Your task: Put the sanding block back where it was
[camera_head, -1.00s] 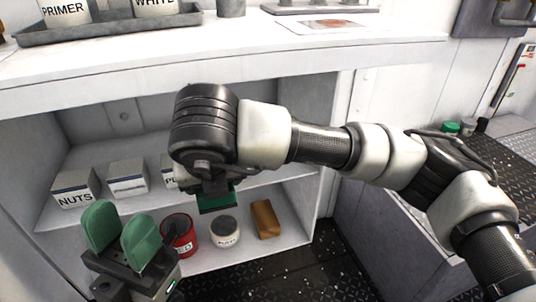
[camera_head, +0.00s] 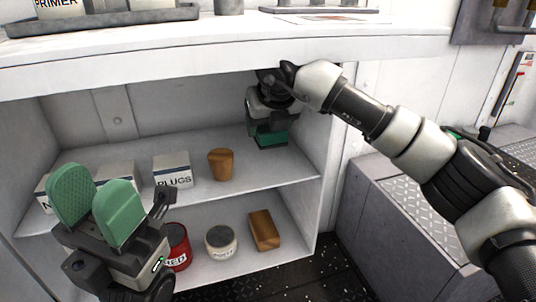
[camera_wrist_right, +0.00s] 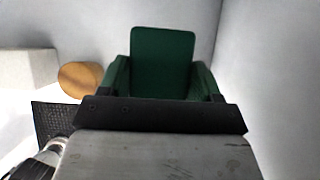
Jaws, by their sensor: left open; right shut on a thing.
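The sanding block, as I take it, is a dark green block (camera_head: 270,141). My right gripper (camera_head: 268,128) is shut on it in the right part of the cabinet's upper shelf (camera_head: 215,195). In the right wrist view the block (camera_wrist_right: 162,62) stands between the two green fingers, near a corner of the cabinet walls. I cannot tell whether its underside touches the shelf. My left gripper (camera_head: 95,205) is open and empty, with green pads, in front of the cabinet at lower left.
On the upper shelf stand a tapered wooden piece (camera_head: 220,164), a PLUGS box (camera_head: 172,170) and other boxes. The lower shelf holds a red tin (camera_head: 177,246), a pale tin (camera_head: 221,242) and a brown block (camera_head: 264,230). The countertop edge (camera_head: 220,50) overhangs the shelves.

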